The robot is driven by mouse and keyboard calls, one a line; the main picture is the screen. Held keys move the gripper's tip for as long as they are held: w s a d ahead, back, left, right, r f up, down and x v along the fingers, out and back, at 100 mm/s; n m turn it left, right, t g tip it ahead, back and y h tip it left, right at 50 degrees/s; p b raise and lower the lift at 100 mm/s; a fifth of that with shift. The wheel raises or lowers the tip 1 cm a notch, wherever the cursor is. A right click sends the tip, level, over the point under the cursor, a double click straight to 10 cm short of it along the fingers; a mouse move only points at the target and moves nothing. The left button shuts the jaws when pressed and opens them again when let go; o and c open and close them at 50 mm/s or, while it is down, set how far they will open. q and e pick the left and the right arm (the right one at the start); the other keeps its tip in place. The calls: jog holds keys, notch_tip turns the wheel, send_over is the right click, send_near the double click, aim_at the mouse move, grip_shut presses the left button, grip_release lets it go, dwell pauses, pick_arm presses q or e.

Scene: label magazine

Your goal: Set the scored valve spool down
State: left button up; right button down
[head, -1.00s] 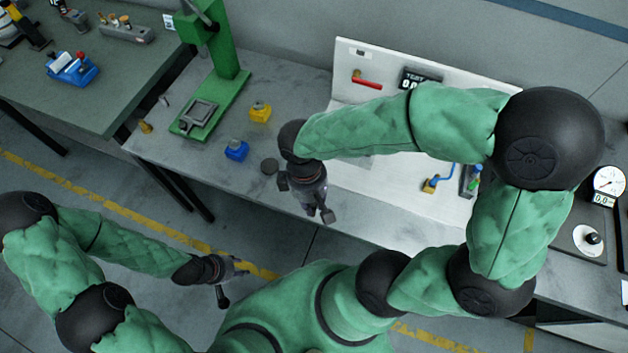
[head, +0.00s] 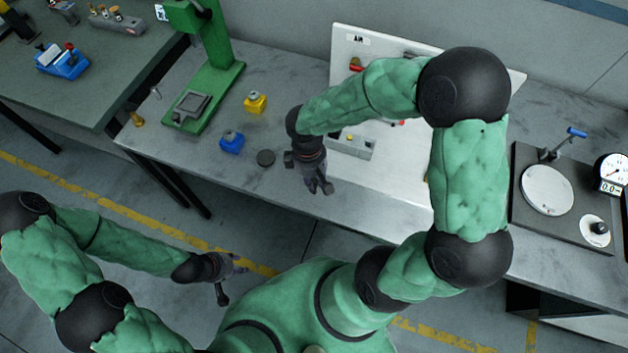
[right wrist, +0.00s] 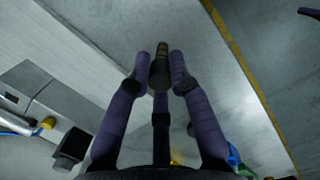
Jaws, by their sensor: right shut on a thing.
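My right gripper (head: 319,187) hangs over the front part of the grey bench (head: 285,115), left of the white test panel. In the right wrist view its fingers (right wrist: 160,78) are shut on a dark, bronze-ringed cylinder, the valve spool (right wrist: 162,52). The spool points away from the wrist, and its lower part is hidden between the fingers. I cannot make out any scoring on it, nor the spool itself in the head view. My left gripper (head: 230,281) is empty and open, low in front of the bench over the floor.
The white panel (head: 385,190) is on the right, then a gauge stand (head: 525,200).

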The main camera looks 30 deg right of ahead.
jog(key=shift+f, duration=0.2)
jog(key=c, duration=1.6)
grip_release()
jog(key=o, duration=0.5)
jog(key=shift+r, duration=0.2)
jog(key=r+p, duration=0.1)
jog(key=r, duration=0.3)
jog(key=w+r+p, duration=0.1)
jog(key=r, duration=0.3)
jog(key=r+p, duration=0.1)
jog(key=r, duration=0.2)
jog(key=shift+w+a+r, duration=0.25)
jog(key=shift+r, duration=0.15)
